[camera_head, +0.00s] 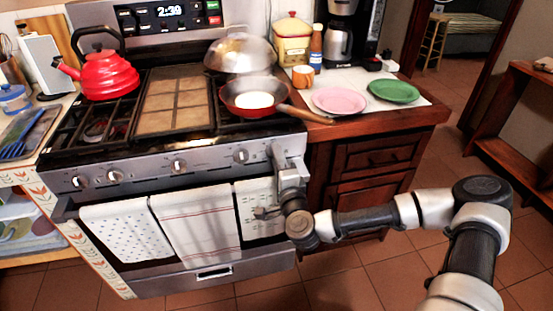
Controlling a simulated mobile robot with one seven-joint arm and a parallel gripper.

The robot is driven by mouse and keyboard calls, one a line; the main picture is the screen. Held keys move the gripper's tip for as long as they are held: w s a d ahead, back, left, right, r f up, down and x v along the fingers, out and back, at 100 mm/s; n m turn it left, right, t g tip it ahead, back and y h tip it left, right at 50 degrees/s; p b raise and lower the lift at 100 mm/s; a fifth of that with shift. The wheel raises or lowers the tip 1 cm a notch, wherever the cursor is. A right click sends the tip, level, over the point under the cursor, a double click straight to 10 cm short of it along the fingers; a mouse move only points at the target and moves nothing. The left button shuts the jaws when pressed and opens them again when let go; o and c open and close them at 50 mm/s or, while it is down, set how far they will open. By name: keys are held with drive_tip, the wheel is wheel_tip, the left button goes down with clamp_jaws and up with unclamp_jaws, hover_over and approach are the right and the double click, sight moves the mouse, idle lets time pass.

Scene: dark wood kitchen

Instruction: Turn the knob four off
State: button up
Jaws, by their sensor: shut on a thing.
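The stove's front panel (200,163) carries a row of round silver knobs. From the left, they are the first knob (78,181), the second knob (115,176), the third knob (179,167) and another knob (240,156) right of centre. My gripper (276,153) is at the right end of the panel, to the right of that last visible knob. It appears shut on a stove knob there, which its fingers and body hide. I cannot read any knob's setting. The front left burner (97,130) has a reddish glow.
A red kettle (103,75) stands at the back left of the stove. A red pan (245,108) has its handle jutting right, above my gripper. Towels (195,225) hang on the oven handle below. Plates (338,100) lie on the right counter. The floor before the stove is clear.

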drive_tip(key=shift+f+m, duration=0.1)
drive_tip(key=shift+m, duration=1.4)
drive_tip(key=o, duration=1)
drive_tip(key=p+v, duration=0.6)
drive_tip(key=v, duration=1.1)
drive_tip(key=shift+s+d, duration=0.1)
drive_tip(key=shift+s, duration=0.2)
